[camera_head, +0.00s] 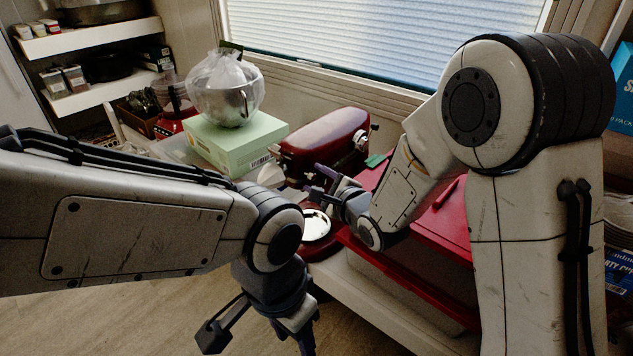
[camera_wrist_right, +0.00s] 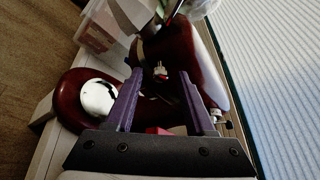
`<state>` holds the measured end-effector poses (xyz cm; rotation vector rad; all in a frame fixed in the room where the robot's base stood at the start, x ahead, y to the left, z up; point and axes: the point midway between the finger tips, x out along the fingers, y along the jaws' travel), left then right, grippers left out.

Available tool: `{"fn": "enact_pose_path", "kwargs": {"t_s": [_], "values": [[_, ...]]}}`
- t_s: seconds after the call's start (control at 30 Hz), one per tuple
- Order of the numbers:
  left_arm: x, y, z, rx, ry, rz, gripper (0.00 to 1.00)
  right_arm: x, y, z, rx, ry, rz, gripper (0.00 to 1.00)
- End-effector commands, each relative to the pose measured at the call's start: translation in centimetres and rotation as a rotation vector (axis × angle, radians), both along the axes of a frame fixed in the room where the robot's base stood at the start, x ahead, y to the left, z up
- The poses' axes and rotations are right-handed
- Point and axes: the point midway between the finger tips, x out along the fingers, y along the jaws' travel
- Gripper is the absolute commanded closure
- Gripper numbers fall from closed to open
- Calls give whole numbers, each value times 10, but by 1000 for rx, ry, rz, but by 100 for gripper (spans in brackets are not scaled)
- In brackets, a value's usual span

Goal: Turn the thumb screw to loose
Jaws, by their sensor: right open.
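A dark red stand mixer (camera_head: 318,138) stands by the window; in the right wrist view its glossy body (camera_wrist_right: 208,65) is behind my fingers. A small metal knob with a red spot, which looks like the thumb screw (camera_wrist_right: 161,72), shows between my right fingertips in that view. My right gripper (camera_head: 313,180) is open at the mixer, with purple fingers (camera_wrist_right: 160,74) on either side of the knob in the picture; I cannot tell whether they touch it. In the head view the screw cannot be made out clearly. My left gripper (camera_head: 258,337) is open and empty, low over the floor.
A round silver plate (camera_head: 316,225) sits on the mixer's base below my right gripper. A green box (camera_head: 222,142) with a wrapped metal bowl (camera_head: 225,90) stands left of the mixer. A red-lidded bin (camera_head: 440,220) is at the right. Shelves (camera_head: 90,40) stand at the back left.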

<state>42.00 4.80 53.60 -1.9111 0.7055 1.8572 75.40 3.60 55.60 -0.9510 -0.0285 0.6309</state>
Motion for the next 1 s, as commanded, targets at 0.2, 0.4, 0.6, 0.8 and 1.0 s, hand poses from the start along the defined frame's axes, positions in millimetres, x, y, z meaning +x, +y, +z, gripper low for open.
{"fn": "enact_pose_path", "kwargs": {"t_s": [0.2, 0.4, 0.6, 0.8, 1.0], "values": [[0, 0, 0, -1, -1, 0, 50, 1, 1, 0, 1, 1, 0, 46], [0, 0, 0, -1, -1, 0, 50, 1, 1, 0, 1, 1, 0, 100], [0, 0, 0, -1, -1, 0, 50, 1, 0, 0, -2, -3, 0, 100], [0, 0, -8, -1, -1, 0, 50, 0, 1, -3, -31, -42, -1, 100], [0, 0, -24, -1, -1, 0, 50, 0, 1, -6, -101, -142, -2, 100]]}}
